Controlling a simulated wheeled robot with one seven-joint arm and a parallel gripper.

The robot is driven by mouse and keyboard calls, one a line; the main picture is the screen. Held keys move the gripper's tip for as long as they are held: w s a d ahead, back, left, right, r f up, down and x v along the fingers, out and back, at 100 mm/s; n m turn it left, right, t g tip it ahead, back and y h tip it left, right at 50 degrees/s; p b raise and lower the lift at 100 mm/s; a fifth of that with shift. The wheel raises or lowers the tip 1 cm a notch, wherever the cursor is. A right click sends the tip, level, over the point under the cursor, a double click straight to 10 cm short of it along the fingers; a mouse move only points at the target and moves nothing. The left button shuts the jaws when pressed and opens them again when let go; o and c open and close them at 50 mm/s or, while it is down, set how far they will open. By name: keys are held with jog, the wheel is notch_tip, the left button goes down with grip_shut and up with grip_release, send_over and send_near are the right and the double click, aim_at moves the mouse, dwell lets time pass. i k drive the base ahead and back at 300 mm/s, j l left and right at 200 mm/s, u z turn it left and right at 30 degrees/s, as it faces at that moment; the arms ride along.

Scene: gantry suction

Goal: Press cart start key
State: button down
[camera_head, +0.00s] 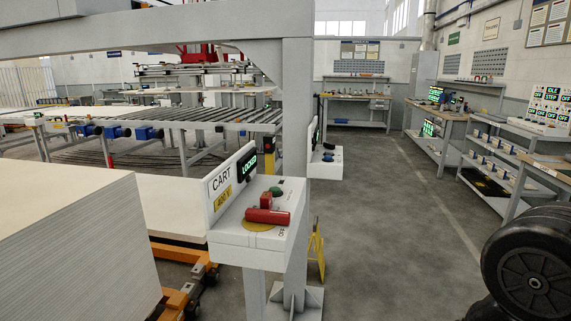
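The cart control box (240,245) is a white panel on a post in the middle of the view. Its upright plate reads CART, with a yellow 400 V tag (223,197) and a small dark display (247,166) showing green text that looks like LOCKED. A green round button (276,191) sits at the back of the sloped top, likely the start key. A red block (265,200) and a thick red handle (268,216) lie in front of it, over a yellow disc (257,226). The handle lies crosswise. My gripper is not in view.
A grey gantry post (296,120) rises right behind the box. A second control box (326,160) stands beyond it. A stack of pale boards (75,250) is at left, near an orange cart frame (185,285). Open grey floor (390,250) lies right, with workbenches beyond.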

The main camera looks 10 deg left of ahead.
aim_at(275, 190)
jog(key=i+u, duration=0.2)
jog(key=i, duration=0.25)
jog(key=i+l+u, duration=0.15)
jog(key=i, duration=0.3)
jog(key=i+l+u, duration=0.2)
jog(key=i, duration=0.25)
